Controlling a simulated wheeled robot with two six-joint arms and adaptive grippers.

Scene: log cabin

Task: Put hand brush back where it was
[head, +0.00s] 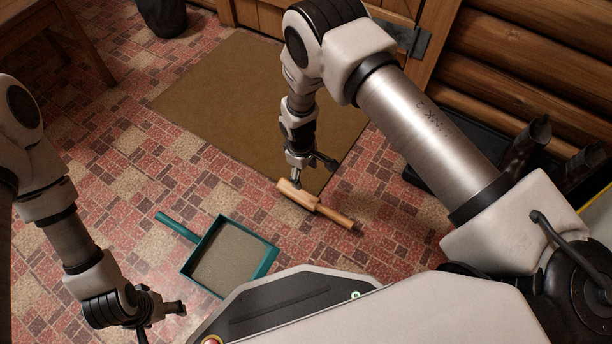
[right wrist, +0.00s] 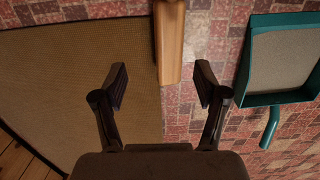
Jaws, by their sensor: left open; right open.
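The wooden hand brush (head: 318,206) lies on the tiled floor at the front corner of the brown mat, its thin handle pointing right and toward me. My right gripper (head: 312,172) is open and empty, above the brush's thicker end in the head view. In the right wrist view the near end of the brush (right wrist: 170,45) reaches into the gap between the open fingers (right wrist: 161,84), closer to the right finger. Its bristles are hidden. My left gripper (head: 163,322) is open and empty over the floor at the lower left.
A teal dustpan (head: 272,259) lies on the floor left of the brush; it also shows in the right wrist view (right wrist: 278,99). The brown mat (head: 245,90) lies before a wooden door (head: 265,17). A dark tray (head: 432,172) with boots (head: 525,150) stands by the log wall.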

